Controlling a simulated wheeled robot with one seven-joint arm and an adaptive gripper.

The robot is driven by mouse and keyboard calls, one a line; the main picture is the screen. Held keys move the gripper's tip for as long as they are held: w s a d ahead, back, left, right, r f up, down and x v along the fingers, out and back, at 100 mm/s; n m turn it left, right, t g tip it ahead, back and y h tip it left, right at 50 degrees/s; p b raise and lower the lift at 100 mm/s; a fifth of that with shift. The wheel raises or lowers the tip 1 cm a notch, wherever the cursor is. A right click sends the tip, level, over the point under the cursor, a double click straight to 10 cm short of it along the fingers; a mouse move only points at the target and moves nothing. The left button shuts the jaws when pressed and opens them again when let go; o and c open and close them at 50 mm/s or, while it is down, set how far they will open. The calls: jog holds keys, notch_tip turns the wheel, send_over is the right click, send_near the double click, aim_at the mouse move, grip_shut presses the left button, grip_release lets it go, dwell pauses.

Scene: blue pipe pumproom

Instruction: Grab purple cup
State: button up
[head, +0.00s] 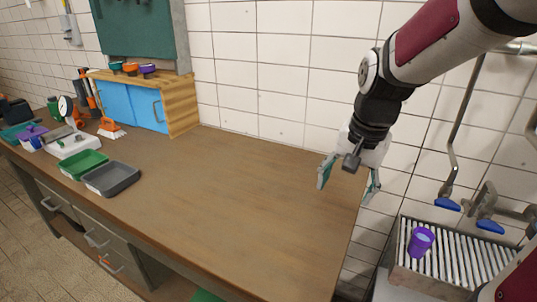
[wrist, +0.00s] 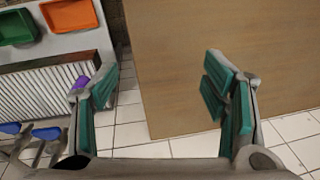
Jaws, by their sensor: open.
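A purple cup (head: 420,243) stands on a slatted metal grate (head: 466,262) at the right in the head view. In the wrist view a small bit of purple (wrist: 81,82) shows beside the left finger, which hides the rest. My gripper (head: 347,186) is open and empty above the right end of the wooden worktop (head: 230,205), up and to the left of the cup. In the wrist view my gripper (wrist: 160,95) has its fingers wide apart, with the worktop edge and tiled floor between and beyond them.
Blue-handled taps (head: 490,226) rise behind the grate. A blue-doored cabinet (head: 133,103) with small orange and purple items on top stands at the back left. Green (head: 84,164) and grey (head: 111,179) trays sit on the left. The worktop's middle is clear.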

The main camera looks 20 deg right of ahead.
jog(key=w+d+f+m+g+b, duration=0.1)
jog(key=w+d+f+m+b, duration=0.1)
jog(key=d+f+m, duration=0.35)
jog(key=m+g+h+b, duration=0.4)
jog(key=m, duration=0.3)
send_near(421, 245)
jog(key=w+d, duration=0.2)
jog(key=d, duration=0.1)
jog(key=x, duration=0.4)
jog(key=b+x, duration=0.1)
jog(key=x, duration=0.8)
jog(key=shift+a+f+b, duration=0.2)
jog(key=shift+a+b, duration=0.1)
jog(key=shift+a, duration=0.1)
jog(key=c, duration=1.5)
